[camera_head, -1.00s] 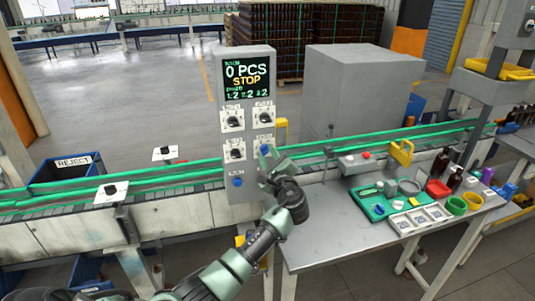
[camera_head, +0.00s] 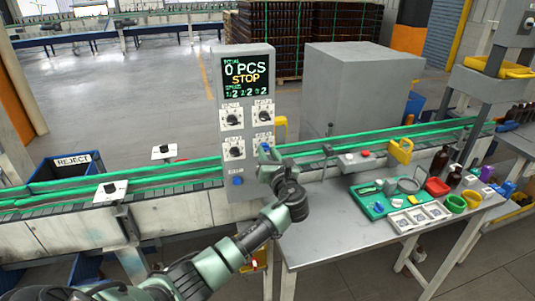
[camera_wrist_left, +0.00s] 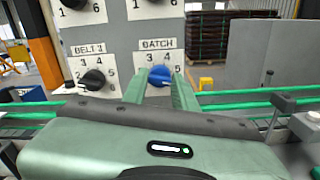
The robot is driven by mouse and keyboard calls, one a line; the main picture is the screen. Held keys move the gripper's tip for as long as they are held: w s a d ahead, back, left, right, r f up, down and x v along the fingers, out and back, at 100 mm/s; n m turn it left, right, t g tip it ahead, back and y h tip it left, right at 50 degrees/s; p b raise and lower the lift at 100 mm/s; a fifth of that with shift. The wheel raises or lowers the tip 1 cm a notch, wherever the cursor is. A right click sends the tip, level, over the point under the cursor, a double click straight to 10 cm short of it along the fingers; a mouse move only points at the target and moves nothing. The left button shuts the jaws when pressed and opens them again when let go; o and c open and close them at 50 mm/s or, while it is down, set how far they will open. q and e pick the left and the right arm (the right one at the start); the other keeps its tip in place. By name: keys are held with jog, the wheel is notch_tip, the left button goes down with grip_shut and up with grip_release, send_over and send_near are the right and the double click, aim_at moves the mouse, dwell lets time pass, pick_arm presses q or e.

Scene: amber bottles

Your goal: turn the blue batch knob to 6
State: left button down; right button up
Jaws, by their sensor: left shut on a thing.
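The blue batch knob (camera_wrist_left: 160,75) is on a white dial plate under the word BATCH in the left wrist view. Numbers 3, 4 and 5 show around it; where its pointer stands I cannot tell. In the head view the knob (camera_head: 265,148) is at the lower right of the knob group on the grey control panel (camera_head: 243,185). My left gripper (camera_head: 268,157) is at the panel, shut on the blue knob. Its two green fingers (camera_wrist_left: 160,86) stand either side of the knob. My right gripper is not in view.
Black knobs (camera_head: 232,118) sit close by, including the BELT 3 knob (camera_wrist_left: 93,79). The screen (camera_head: 246,76) reads 0 PCS, STOP. A green-railed conveyor (camera_head: 130,180) passes the panel; a grey worktable (camera_head: 330,235) is at right.

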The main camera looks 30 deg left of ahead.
pick_arm(q)
jog(key=shift+f+m, duration=0.2)
jog(key=shift+m, duration=1.9)
jog(key=c, duration=1.1)
grip_release()
jog(key=shift+r, duration=0.1)
jog(key=b+v, duration=0.2)
jog(key=v, duration=0.5)
jog(key=shift+s+d, duration=0.25)
jog(key=shift+d, duration=0.05)
